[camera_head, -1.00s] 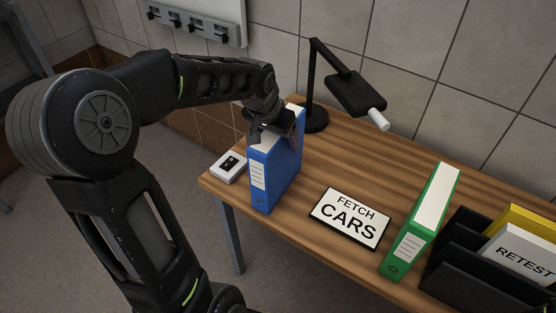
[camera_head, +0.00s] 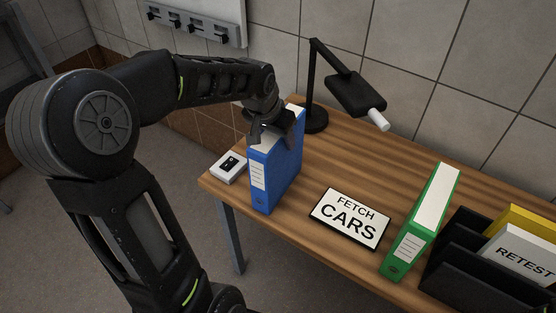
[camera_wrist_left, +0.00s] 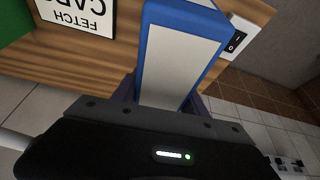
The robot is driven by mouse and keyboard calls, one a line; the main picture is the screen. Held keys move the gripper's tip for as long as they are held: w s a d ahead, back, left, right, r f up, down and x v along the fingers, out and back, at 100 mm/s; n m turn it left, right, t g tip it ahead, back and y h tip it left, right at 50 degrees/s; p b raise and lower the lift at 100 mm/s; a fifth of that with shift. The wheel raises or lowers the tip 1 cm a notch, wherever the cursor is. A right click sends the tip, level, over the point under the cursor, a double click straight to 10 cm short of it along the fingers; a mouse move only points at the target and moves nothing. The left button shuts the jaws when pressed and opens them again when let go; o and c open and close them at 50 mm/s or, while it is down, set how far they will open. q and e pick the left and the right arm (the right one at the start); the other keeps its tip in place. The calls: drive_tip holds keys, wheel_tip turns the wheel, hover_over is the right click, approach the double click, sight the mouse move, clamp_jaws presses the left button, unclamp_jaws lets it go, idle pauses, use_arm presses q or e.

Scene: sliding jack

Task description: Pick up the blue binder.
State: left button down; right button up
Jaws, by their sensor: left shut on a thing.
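The blue binder (camera_head: 275,178) stands upright near the left end of the wooden table, its labelled spine facing the front. My left gripper (camera_head: 277,132) is at its top edge, shut on the binder with a finger on each side. In the left wrist view the binder (camera_wrist_left: 182,52) shows its white paper edge and blue rim running down between the fingers (camera_wrist_left: 160,92). Whether its base touches the table or is just off it, I cannot tell. My right gripper is not in view.
A white switch box (camera_head: 229,167) lies left of the binder. A black desk lamp (camera_head: 355,92) stands behind it. A FETCH CARS sign (camera_head: 350,217) lies to the right, then a green binder (camera_head: 421,222) and a black file holder (camera_head: 470,255). Bare table (camera_head: 340,160) lies between.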

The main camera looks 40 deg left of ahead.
use_arm(q)
drive_tip(key=shift+r, duration=0.1)
idle(0.4)
wheel_tip(320, 180, up, 9)
drive_tip(key=shift+w+r, duration=0.1)
drive_tip(key=shift+r, duration=0.65)
drive_tip(key=shift+f, duration=0.1)
idle(0.3)
